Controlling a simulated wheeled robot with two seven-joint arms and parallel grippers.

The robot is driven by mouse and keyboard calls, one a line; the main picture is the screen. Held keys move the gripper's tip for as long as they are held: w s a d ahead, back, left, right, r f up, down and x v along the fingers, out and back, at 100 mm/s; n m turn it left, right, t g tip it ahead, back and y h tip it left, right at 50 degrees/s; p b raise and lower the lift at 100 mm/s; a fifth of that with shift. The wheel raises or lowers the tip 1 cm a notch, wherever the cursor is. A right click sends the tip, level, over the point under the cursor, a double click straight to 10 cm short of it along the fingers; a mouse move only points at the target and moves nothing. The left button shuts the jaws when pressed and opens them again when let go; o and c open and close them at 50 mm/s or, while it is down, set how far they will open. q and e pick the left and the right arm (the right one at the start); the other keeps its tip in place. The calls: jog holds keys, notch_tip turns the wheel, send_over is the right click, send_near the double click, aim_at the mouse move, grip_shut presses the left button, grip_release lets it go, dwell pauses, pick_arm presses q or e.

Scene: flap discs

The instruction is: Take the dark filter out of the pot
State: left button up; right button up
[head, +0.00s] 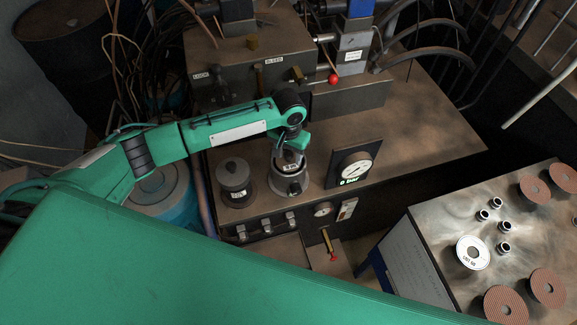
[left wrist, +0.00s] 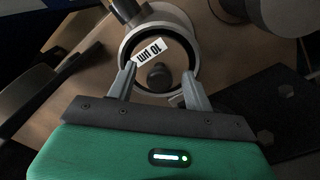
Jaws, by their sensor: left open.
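The grey metal pot (head: 291,184) stands on the brown bench top. In the left wrist view its pale round rim (left wrist: 123,48) surrounds a dark inside. The dark filter (left wrist: 160,77) sits in the pot, showing a round dark knob and a white label reading "10 µm". My left gripper (left wrist: 159,70) is open and points down over the pot, one finger at each side of the knob, with gaps visible. In the head view the left gripper (head: 289,157) hides part of the pot's mouth. I cannot tell how deep the fingertips are. My right gripper is not in view.
A dark lidded canister (head: 235,181) stands just left of the pot. A pressure gauge panel (head: 354,165) stands close on the right. Pump blocks with a red-knobbed lever (head: 333,79) stand behind. A separate metal table (head: 440,225) holds flap discs and small fittings.

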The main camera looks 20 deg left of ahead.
pick_arm(q)
jog(key=shift+f, duration=0.25)
jog(key=shift+r, duration=0.1)
grip_shut()
